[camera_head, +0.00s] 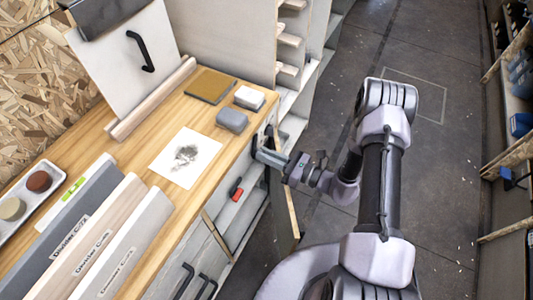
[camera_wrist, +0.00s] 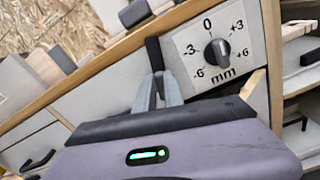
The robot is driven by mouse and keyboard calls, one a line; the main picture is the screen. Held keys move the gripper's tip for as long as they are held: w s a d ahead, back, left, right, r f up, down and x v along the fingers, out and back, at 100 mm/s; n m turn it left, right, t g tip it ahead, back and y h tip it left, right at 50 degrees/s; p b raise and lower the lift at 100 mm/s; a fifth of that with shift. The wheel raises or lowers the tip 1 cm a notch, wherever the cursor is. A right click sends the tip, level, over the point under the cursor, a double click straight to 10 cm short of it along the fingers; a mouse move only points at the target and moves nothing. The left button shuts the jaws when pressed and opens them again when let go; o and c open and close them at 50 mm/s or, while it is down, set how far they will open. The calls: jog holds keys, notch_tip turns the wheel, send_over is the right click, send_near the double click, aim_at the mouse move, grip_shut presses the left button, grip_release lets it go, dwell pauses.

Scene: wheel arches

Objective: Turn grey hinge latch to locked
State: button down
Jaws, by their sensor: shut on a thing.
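My gripper (camera_head: 265,154) reaches the front of the wooden-topped workbench near its right end. In the wrist view my gripper's fingers (camera_wrist: 159,82) are shut on a dark upright lever (camera_wrist: 154,52) at the bench front. I cannot tell for certain that this lever is the grey hinge latch, and its pivot is hidden behind the fingers. To the right of it is a pale panel with a dark round dial (camera_wrist: 217,51), marked from -6 to +6 mm.
The bench top (camera_head: 138,157) holds a grey block (camera_head: 231,120), a white-topped block (camera_head: 249,97), a stained white sheet (camera_head: 186,157) and labelled boards. A red-handled item (camera_head: 236,189) lies on a shelf below. Open floor (camera_head: 440,170) lies right of my arm.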

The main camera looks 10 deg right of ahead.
jog(key=shift+w+d+f+m+p, duration=0.1)
jog(key=shift+f+m+p, duration=0.15)
jog(key=shift+m, duration=2.2)
jog(key=shift+w+d+f+m+p, duration=0.1)
jog(key=shift+f+m+p, duration=0.1)
jog(key=shift+m, duration=2.3)
jog(key=shift+w+f+m+p, duration=0.1)
jog(key=shift+f+m+p, duration=0.15)
jog(key=shift+m, duration=2.2)
jog(key=c, duration=1.4)
grip_release()
jog(key=shift+r, duration=0.1)
jog(key=shift+c, duration=0.2)
